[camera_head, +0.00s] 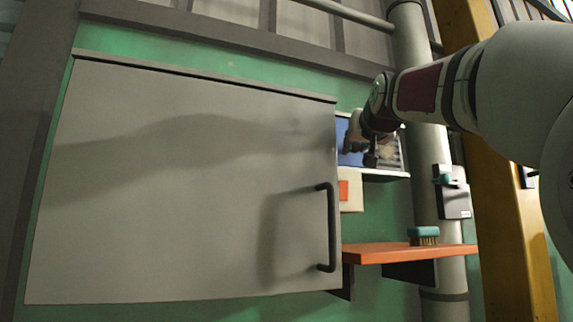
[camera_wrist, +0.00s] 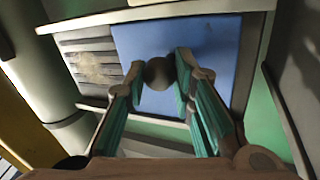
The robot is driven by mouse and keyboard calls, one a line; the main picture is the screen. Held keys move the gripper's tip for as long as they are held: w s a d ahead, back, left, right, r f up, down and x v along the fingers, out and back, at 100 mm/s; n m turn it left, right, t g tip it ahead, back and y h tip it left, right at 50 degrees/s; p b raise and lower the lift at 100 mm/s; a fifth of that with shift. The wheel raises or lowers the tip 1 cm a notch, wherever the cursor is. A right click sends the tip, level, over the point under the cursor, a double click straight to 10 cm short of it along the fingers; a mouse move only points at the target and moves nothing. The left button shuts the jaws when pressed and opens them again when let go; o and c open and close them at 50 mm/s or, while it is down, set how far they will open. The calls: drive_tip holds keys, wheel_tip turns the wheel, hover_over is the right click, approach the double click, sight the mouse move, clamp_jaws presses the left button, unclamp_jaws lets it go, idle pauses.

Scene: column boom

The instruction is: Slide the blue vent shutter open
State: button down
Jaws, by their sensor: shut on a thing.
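The blue vent shutter (camera_wrist: 212,60) is a flat panel in a pale frame. In the head view it shows as a small blue patch (camera_head: 344,150) beside my gripper (camera_head: 368,152). Dark slats (camera_wrist: 90,62) with a pale, dusty patch lie uncovered beside the shutter. They are left of it in the wrist view and right of it in the head view. A dark round knob (camera_wrist: 157,73) stands on the shutter. My gripper's two teal-padded fingers (camera_wrist: 160,82) are shut on the knob from both sides. The fingers hide part of the shutter.
A large grey cabinet door (camera_head: 180,190) with a dark handle (camera_head: 331,228) stands left of the vent. Below is an orange shelf (camera_head: 400,254) with a teal brush (camera_head: 423,235). A grey pipe (camera_head: 425,180) and a yellow post (camera_head: 500,200) stand to the right.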

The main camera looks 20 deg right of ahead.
drive_tip(key=shift+a, duration=0.1)
drive_tip(key=c, duration=1.3)
unclamp_jaws()
drive_tip(key=v, duration=1.2)
